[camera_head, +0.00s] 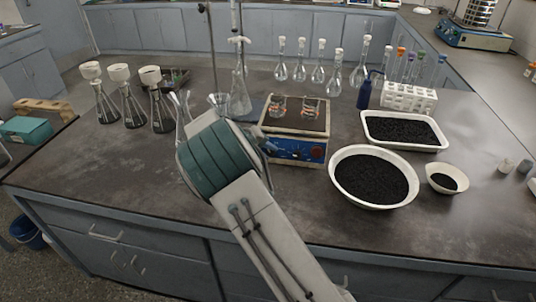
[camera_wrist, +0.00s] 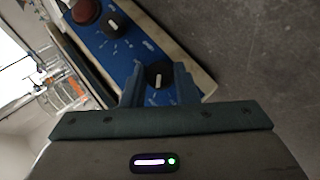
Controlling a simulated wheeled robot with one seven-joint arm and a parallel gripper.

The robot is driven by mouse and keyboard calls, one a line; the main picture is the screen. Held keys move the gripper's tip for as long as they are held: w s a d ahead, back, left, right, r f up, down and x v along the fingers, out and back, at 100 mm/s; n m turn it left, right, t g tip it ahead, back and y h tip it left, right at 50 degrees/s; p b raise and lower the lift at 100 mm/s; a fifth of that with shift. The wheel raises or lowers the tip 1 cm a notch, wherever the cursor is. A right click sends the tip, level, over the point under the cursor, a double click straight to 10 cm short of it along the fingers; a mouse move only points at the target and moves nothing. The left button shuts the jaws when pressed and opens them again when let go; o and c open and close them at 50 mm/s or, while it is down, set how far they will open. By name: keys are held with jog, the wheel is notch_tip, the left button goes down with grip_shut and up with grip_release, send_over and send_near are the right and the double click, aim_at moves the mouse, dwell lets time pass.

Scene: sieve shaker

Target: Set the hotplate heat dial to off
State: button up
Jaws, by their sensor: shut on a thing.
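The hotplate (camera_head: 294,147) stands on the bench, with a blue front panel facing me. In the wrist view, its blue panel (camera_wrist: 128,62) runs diagonally and carries two black dials with white pointer marks. My gripper (camera_wrist: 159,84) is shut on the nearer dial (camera_wrist: 158,72), with one finger on each side of it. This dial's pointer runs roughly up and down in the wrist picture. The other dial (camera_wrist: 113,23) is free, beside a red round knob (camera_wrist: 86,10). The labels are too small to read.
Two small glass beakers (camera_head: 279,106) stand on the hotplate's top. A white bowl of black grains (camera_head: 334,178) and a white tray (camera_head: 364,126) stand to its right. Flasks with white tops (camera_head: 163,115) stand at the left. The bench front left (camera_head: 110,185) is clear.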

jog(key=n+h+b, duration=0.1)
jog(key=n+t+h+b, duration=0.1)
jog(key=n, duration=0.1)
jog(key=shift+a+f+h, duration=0.2)
jog(key=shift+f+h, duration=0.1)
jog(key=shift+s+n+t+h+b, duration=0.1)
jog(key=shift+n+t+h+b, duration=0.35)
jog(key=shift+n+t, duration=0.3)
jog(key=shift+n, duration=0.25)
jog(key=o, duration=1)
jog(key=v, duration=1.3)
jog(key=shift+s+a+b, duration=0.2)
jog(key=shift+a+b, duration=0.1)
jog(key=shift+a, duration=0.05)
